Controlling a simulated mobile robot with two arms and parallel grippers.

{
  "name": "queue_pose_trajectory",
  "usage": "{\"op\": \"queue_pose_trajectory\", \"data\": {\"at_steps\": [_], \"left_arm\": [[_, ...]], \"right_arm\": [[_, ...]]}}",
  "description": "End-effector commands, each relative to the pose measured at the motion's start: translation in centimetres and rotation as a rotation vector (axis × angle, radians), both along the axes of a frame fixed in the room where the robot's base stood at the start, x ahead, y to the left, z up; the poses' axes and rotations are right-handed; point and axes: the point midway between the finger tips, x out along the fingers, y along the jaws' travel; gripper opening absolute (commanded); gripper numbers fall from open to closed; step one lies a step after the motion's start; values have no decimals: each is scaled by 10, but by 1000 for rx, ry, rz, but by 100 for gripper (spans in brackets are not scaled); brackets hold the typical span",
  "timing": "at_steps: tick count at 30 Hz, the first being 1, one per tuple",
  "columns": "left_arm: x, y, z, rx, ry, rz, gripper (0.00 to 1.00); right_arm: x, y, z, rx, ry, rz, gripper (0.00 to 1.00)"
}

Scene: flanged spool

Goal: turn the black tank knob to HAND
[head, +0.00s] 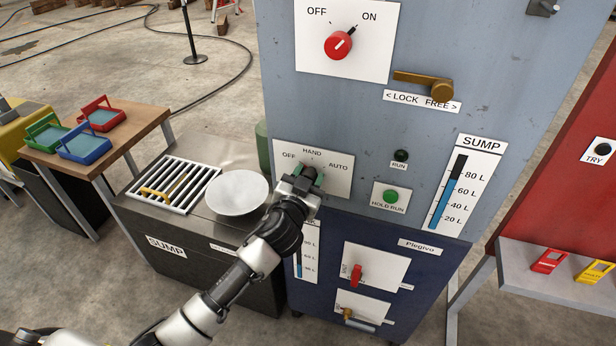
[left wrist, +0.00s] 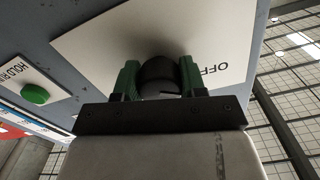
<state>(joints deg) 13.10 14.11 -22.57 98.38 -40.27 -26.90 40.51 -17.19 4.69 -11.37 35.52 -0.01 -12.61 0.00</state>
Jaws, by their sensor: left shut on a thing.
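The black tank knob (left wrist: 160,72) sits on a white plate (head: 341,178) marked OFF, HAND and AUTO, low on the left of the blue-grey panel. My left gripper (head: 306,175) is at this plate, just below the HAND label. In the left wrist view its green fingers (left wrist: 158,80) stand on both sides of the knob and are shut on it. A short pale line shows on the knob's face there, but I cannot tell which label it points at. In the head view the gripper hides most of the knob. My right gripper is not in view.
Above are a red OFF/ON knob (head: 338,45) and a brass lock lever (head: 424,86). A green HOLD RUN button (head: 390,196) and the SUMP gauge (head: 457,190) are to the right.

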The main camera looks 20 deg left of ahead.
Motion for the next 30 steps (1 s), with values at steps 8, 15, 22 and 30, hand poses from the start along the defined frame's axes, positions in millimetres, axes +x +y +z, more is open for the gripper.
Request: {"op": "queue_pose_trajectory", "data": {"at_steps": [8, 15, 22, 30], "left_arm": [[0, 0, 0, 84, -3, 0, 17], [0, 0, 1, 267, -9, 0, 17], [0, 0, 1, 485, -16, 0, 17], [0, -1, 1, 732, -25, -1, 17]], "right_arm": [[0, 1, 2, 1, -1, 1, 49], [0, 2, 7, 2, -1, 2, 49], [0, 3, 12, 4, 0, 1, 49], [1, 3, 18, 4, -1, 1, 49]]}}
